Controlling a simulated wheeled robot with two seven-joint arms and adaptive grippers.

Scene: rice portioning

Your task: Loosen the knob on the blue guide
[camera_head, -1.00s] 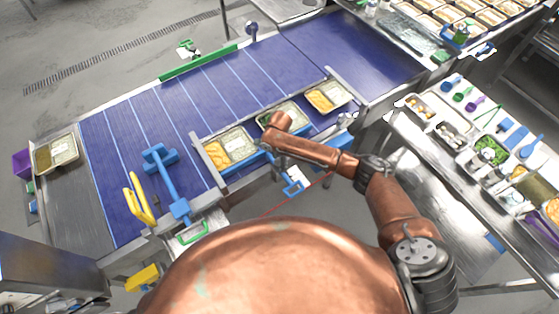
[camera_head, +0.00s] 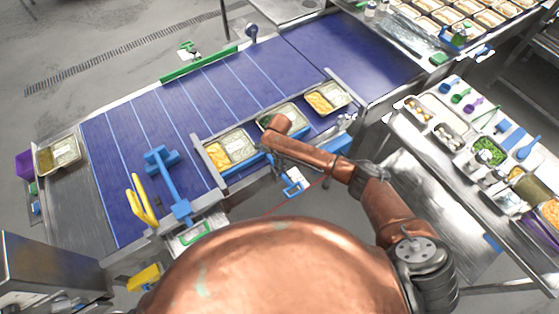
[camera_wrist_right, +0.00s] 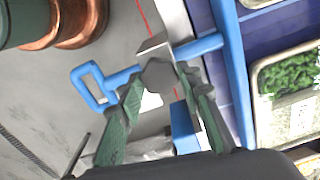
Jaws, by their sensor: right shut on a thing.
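The blue guide (camera_head: 240,170) runs along the near edge of the conveyor in the head view, partly behind my right arm. Its blue loop handle (camera_head: 293,187) sticks out toward me. In the right wrist view the guide's rail (camera_wrist_right: 233,75) stands upright at the right, and a blue rod joins it to the loop handle (camera_wrist_right: 88,92). A dark grey knob (camera_wrist_right: 159,76) sits by the metal bracket. My right gripper (camera_wrist_right: 160,84) is shut on the knob, with green-padded fingers on both sides. In the head view my wrist hides this grip. My left gripper is not in view.
Food trays (camera_head: 231,147) stand along the near side of the blue conveyor (camera_head: 240,85). A blue T-shaped piece (camera_head: 165,180) and a yellow guide (camera_head: 138,205) are at the left. A side table at the right holds ingredient containers (camera_head: 488,152) and utensils.

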